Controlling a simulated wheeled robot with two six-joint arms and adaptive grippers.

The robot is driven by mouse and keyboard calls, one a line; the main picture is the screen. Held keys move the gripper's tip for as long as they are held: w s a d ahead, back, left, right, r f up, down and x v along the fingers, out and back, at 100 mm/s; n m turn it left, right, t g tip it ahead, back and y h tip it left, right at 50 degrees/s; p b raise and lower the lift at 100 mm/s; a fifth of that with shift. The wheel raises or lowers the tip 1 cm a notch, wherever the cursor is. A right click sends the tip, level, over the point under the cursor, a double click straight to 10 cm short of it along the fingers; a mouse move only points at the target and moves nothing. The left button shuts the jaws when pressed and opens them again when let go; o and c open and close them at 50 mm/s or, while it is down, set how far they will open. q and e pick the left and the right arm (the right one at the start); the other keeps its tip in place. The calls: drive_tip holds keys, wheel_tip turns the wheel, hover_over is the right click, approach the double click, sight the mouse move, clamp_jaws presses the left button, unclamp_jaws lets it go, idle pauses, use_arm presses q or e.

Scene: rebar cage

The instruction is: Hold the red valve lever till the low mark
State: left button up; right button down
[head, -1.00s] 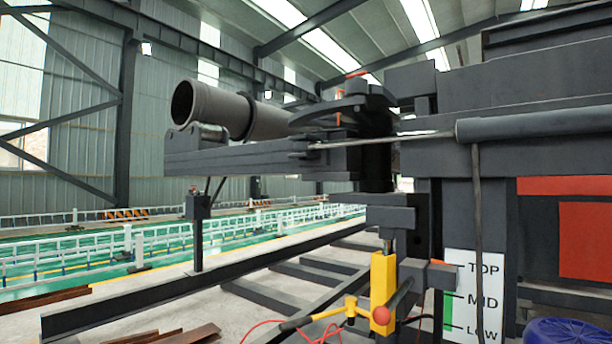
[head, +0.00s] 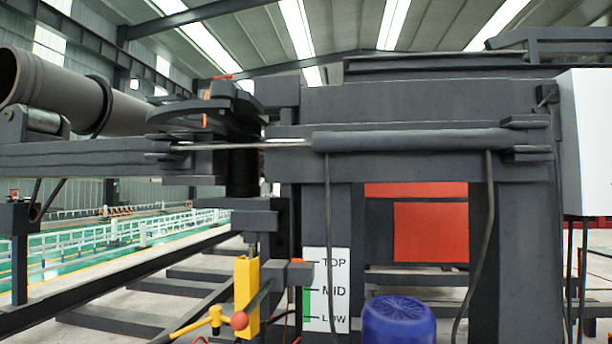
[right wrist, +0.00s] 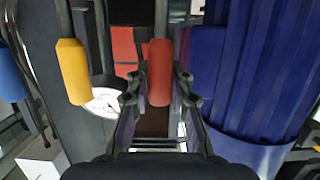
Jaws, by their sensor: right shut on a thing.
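In the right wrist view, my right gripper (right wrist: 159,88) is shut on the red lever grip (right wrist: 159,62), which stands between its two fingers. A yellow grip (right wrist: 72,70) stands apart to the left. In the head view, the yellow valve body (head: 246,288) has a red knob (head: 239,320) at its lower front and a yellow handle (head: 214,318) to the left. The white level sign (head: 338,290) reads TOP, MID and LOW. Its green bar (head: 307,304) spans about from MID to LOW. Neither gripper shows in the head view.
A blue drum (head: 399,322) stands right of the sign; a large blue ribbed body (right wrist: 245,75) is close right of my right gripper. A dark frame (head: 420,105) rises behind. A large pipe (head: 60,88) lies on the rack at left. A white cabinet (head: 590,140) is far right.

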drive_tip(key=shift+w+r+g+p, duration=0.2)
drive_tip(key=shift+w+g+p, duration=0.1)
drive_tip(key=shift+p, duration=0.4)
drive_tip(key=shift+w+f, duration=0.2)
drive_tip(key=shift+f, duration=0.05)
drive_tip(key=shift+p, duration=0.3)
drive_tip(key=shift+w+g+p, duration=0.5)
drive_tip(key=shift+g+p, duration=0.1)
